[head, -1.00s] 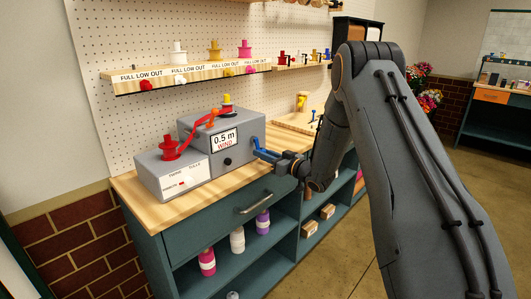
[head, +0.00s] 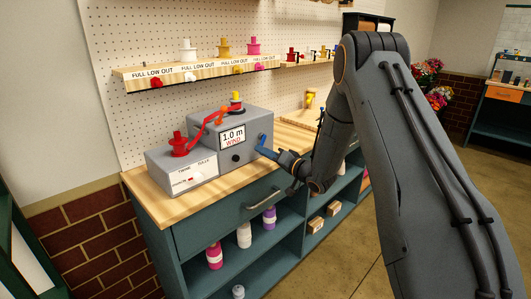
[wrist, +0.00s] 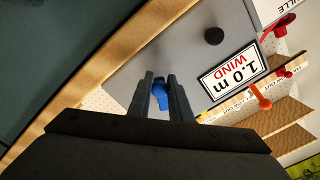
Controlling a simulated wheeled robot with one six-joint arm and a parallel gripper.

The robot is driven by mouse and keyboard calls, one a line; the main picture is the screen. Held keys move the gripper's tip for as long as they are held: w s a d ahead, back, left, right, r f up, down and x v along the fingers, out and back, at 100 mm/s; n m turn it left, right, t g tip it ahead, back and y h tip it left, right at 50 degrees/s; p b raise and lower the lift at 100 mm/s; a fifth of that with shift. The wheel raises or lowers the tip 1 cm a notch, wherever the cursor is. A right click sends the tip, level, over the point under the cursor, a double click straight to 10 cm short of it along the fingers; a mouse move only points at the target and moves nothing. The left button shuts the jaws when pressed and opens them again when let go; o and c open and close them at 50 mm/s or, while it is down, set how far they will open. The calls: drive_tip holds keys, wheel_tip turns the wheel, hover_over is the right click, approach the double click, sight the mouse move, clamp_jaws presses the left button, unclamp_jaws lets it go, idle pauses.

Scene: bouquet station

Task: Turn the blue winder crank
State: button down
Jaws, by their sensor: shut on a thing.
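The blue winder crank (head: 266,150) is on the right end of the grey winder box (head: 206,130) on the wooden counter. My gripper (head: 292,160) is shut on the crank's handle. In the wrist view the blue crank (wrist: 157,103) sits between the two fingers of my gripper (wrist: 162,95). The box's display (head: 232,137) reads "1.0 m WIND", and a black knob (head: 236,157) is below it. The fingers hide part of the crank.
A red spool (head: 179,145) stands on the lower grey box (head: 180,172) at the left, with a red ribbon running to the winder. A shelf of spools (head: 190,67) is on the pegboard above. A drawer handle (head: 263,200) juts out below the counter.

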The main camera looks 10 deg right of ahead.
drive_tip(key=shift+r, duration=0.15)
idle(0.3)
drive_tip(key=c, duration=1.7)
unclamp_jaws()
drive_tip(key=shift+d, duration=0.1)
drive_tip(key=shift+o, duration=0.4)
drive_tip(key=b+v, duration=0.1)
drive_tip(key=v, duration=0.6)
drive_tip(key=shift+s+b, duration=0.3)
drive_tip(key=shift+d, duration=0.15)
